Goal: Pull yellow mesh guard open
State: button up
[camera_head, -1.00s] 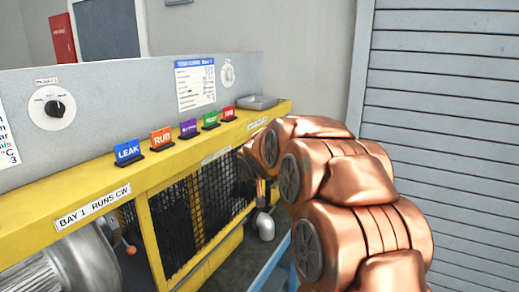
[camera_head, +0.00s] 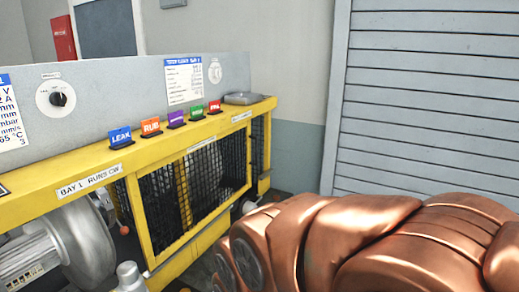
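The yellow mesh guard (camera_head: 143,222) is a yellow frame with black wire mesh, under the yellow front rail of the bench. Its frame looks in line with the bench front, but I cannot tell whether it stands slightly ajar. Parts of the machine show dimly through the mesh.
Colored tags, including a blue LEAK tag (camera_head: 120,137), stand on the yellow rail (camera_head: 60,200). A grey panel (camera_head: 110,90) with a dial rises behind. A silver blower (camera_head: 75,245) sits at lower left. A slatted grey shutter (camera_head: 420,110) is at right. Some floor shows beyond the guard.

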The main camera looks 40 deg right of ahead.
aim_at(131, 181)
jog(key=k, duration=1.05)
jog(key=z, duration=0.65)
jog(key=i, duration=0.6)
jog(key=z, duration=0.5)
jog(key=i, duration=0.65)
jog(key=u, duration=0.8)
jog(key=i, duration=0.55)
jog(key=u, duration=0.65)
